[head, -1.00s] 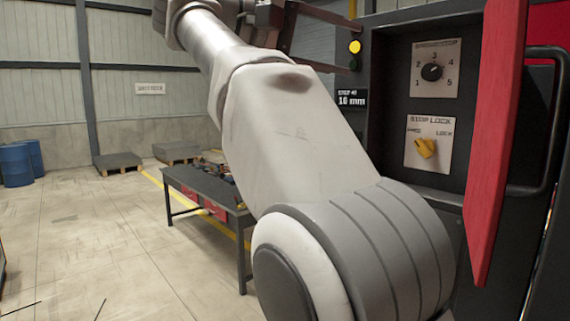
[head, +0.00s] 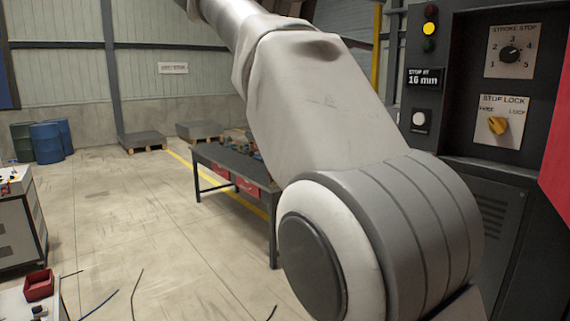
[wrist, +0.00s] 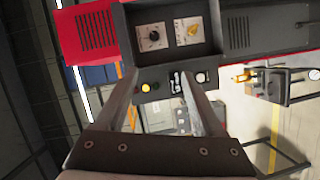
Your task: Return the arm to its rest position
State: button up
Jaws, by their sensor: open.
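My arm (head: 315,95) rises from the lower right of the head view and runs up and left, leaving the frame at the top. My gripper (wrist: 165,90) shows in the wrist view, with its two fingers apart and nothing between them. The wrist view is turned on its side. Beyond the fingers is the machine's control panel (wrist: 170,35), apart from them. The fingertips are out of the head view.
The dark machine cabinet (head: 440,60) with the stroke stop dial (head: 509,54) and yellow stop lock knob (head: 498,125) stands close at right. A workbench (head: 232,160) is behind my arm. A grey cabinet (head: 20,225) stands at left. Open floor (head: 140,220) lies between.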

jog(key=s+d+f+n+y+b, duration=0.1)
jog(key=d+f+y, duration=0.15)
jog(key=f, duration=0.35)
jog(key=d+f+n+t+y+b, duration=0.1)
jog(key=d+f+n+y, duration=0.15)
jog(key=f, duration=0.35)
jog(key=s+d+f+y+b, duration=0.1)
jog(key=d+f+y, duration=0.1)
jog(key=d+f, duration=0.35)
jog(key=s+a+f+m+y+b, duration=0.1)
jog(key=s+a+f+y, duration=0.1)
jog(key=s+f, duration=0.4)
jog(key=s+a+f+m+y+b, duration=0.1)
jog(key=s+f, duration=0.5)
jog(key=f, duration=0.9)
jog(key=s+a+f+m+y, duration=0.2)
jog(key=s+a+f+y, duration=0.3)
jog(key=f, duration=0.5)
jog(key=shift+s+f+y+b, duration=0.3)
jog(key=shift+s+b, duration=0.1)
jog(key=shift+s, duration=0.2)
jog(key=shift+a, duration=0.1)
